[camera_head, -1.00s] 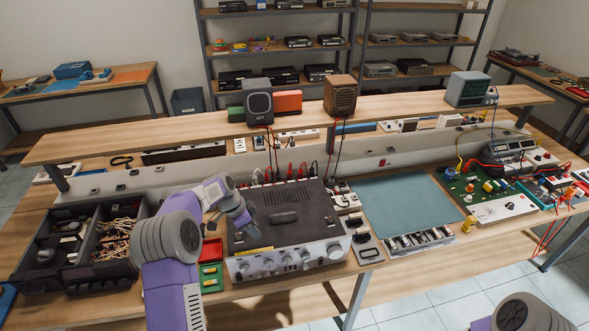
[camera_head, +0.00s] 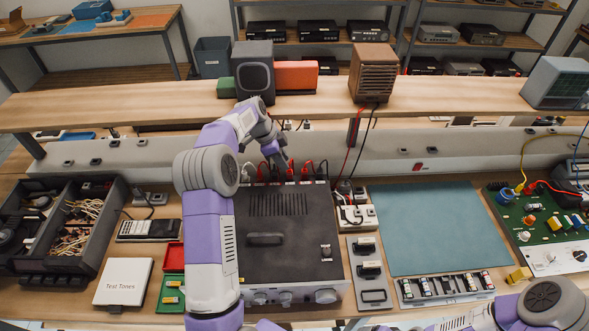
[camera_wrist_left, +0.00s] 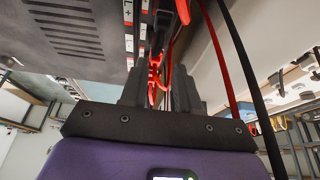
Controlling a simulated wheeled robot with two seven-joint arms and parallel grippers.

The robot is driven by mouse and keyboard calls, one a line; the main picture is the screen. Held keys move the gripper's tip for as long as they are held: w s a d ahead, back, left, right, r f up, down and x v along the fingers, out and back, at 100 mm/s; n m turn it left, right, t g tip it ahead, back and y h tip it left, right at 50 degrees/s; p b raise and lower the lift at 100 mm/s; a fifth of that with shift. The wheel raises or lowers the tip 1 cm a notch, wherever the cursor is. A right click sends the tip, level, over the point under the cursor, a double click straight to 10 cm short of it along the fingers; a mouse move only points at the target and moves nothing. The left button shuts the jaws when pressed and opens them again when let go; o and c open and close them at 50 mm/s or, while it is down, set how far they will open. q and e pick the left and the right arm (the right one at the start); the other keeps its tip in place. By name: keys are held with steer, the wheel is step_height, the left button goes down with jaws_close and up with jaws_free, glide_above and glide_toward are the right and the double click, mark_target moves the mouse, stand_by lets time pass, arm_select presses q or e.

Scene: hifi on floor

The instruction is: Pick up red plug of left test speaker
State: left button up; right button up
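The left test speaker (camera_head: 254,75), a dark grey box, stands on the raised shelf. Several red and black plugs stand in the rear of the black amplifier (camera_head: 280,215); one red plug (camera_head: 304,172) shows just right of my left gripper (camera_head: 281,168). My left gripper points down at the amplifier's rear edge. In the left wrist view its dark fingers stand apart, with red plug or cable parts (camera_wrist_left: 155,75) showing between or beyond them. Contact cannot be told. The speaker's own leads are mostly hidden behind my arm. My right gripper is out of view.
A brown speaker (camera_head: 374,74) stands right on the shelf, its red and black leads hanging behind the amplifier. A red lead (camera_wrist_left: 222,70) and a black lead pass close to the right finger. The white rail (camera_head: 110,151) runs behind. The blue mat (camera_head: 430,225) is clear.

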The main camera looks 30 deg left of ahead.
mark_target(289, 171)
arm_select(q)
steer(key=shift+s+d+f, duration=0.1)
steer(key=shift+d+f, duration=0.1)
steer(key=shift+f, duration=0.3)
steer(key=x, duration=0.3)
steer(key=shift+d+f, duration=0.4)
steer(key=shift+f, duration=0.35)
jaws_close()
